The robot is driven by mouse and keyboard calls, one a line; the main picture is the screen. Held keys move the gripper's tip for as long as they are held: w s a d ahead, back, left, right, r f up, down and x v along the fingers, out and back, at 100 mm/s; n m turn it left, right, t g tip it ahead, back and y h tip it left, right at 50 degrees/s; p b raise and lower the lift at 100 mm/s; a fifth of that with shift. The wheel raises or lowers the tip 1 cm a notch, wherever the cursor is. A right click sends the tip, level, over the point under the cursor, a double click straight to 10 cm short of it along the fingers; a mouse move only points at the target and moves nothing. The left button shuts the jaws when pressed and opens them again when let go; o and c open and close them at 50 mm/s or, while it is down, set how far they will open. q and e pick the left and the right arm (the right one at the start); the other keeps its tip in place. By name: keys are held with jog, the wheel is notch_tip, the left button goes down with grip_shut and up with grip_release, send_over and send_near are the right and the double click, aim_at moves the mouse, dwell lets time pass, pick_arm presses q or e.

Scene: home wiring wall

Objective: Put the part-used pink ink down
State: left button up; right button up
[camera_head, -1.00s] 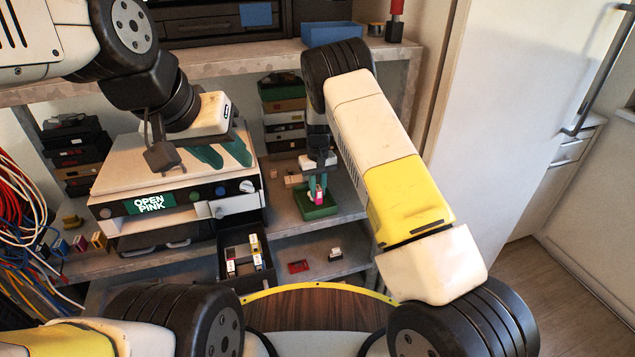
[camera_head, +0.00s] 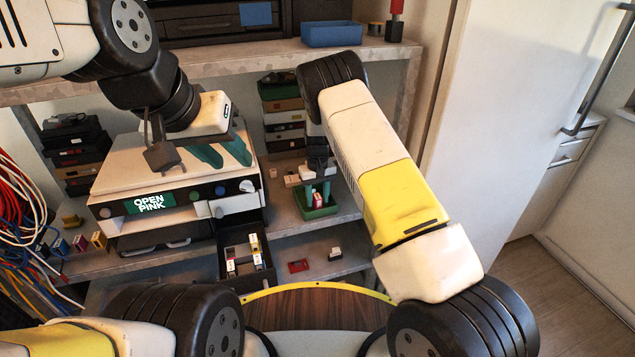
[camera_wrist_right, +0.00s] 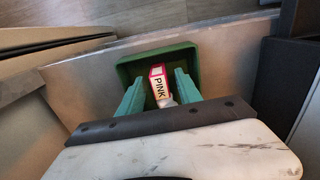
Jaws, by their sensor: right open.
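The pink ink (camera_wrist_right: 158,84), a small cartridge with a white label reading PINK and pink edges, sits inside the green tray (camera_wrist_right: 127,70) in the right wrist view. In the head view the ink (camera_head: 317,200) shows between the fingers, in the green tray (camera_head: 312,216) on the shelf. My right gripper (camera_wrist_right: 158,88) is open, its green fingers on either side of the ink with gaps visible. It also shows in the head view (camera_head: 317,192).
The printer (camera_head: 150,165) displays OPEN PINK. Its black ink drawer (camera_head: 268,278) stands out with several cartridges. A red piece (camera_head: 298,266) and a white-and-black piece (camera_head: 335,254) lie on the lower shelf. A blue bin (camera_head: 332,34) stands on the upper shelf.

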aim_at(318, 196)
notch_tip(318, 196, up, 8)
jog(key=shift+f, duration=0.1)
dwell(0.4)
